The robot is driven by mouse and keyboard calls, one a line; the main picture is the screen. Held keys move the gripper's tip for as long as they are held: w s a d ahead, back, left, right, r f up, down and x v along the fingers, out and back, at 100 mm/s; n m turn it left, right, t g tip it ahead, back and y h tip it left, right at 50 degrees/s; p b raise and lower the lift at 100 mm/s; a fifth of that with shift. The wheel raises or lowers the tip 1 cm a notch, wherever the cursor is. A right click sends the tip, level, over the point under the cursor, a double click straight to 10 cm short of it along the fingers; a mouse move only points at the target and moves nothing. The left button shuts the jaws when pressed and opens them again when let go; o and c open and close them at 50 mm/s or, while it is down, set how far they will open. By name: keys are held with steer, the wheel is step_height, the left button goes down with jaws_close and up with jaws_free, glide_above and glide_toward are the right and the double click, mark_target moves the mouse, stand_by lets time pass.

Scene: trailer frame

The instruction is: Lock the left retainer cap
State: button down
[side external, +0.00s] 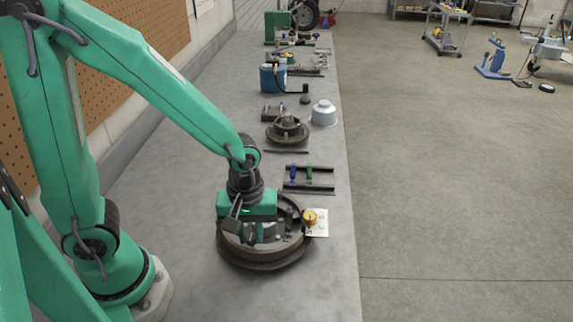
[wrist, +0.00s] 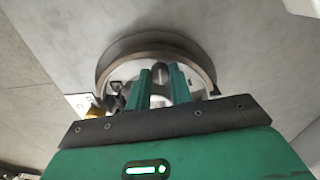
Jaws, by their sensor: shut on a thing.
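A round metal brake assembly (side external: 262,256) lies flat on the bench, with its curved rim (wrist: 116,61) showing in the wrist view. My gripper (side external: 258,236) is pointed down over its inside, and its two green fingers (wrist: 161,88) reach in from the near side. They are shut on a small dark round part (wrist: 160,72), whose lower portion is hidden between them. I cannot tell for certain whether this part is the left retainer cap. My gripper body hides the near part of the assembly in the wrist view.
A brass-coloured piece (side external: 309,216) and a white lettered card (side external: 319,230) sit at the assembly's right. A dark rack (side external: 318,188) with blue and green pieces lies behind. A hub-like part (side external: 287,131) and a grey canister (side external: 323,112) stand farther back. Bench is clear at left.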

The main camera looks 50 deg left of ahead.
steer(key=m, duration=0.4)
steer(key=shift+m, duration=0.3)
steer(key=m, duration=0.4)
steer(key=shift+m, duration=0.3)
steer(key=m, duration=0.4)
steer(key=shift+m, duration=2.1)
steer(key=shift+s, duration=0.1)
steer(key=c, duration=1.3)
jaws_free()
steer(key=shift+o, duration=0.2)
steer(key=shift+r, duration=0.15)
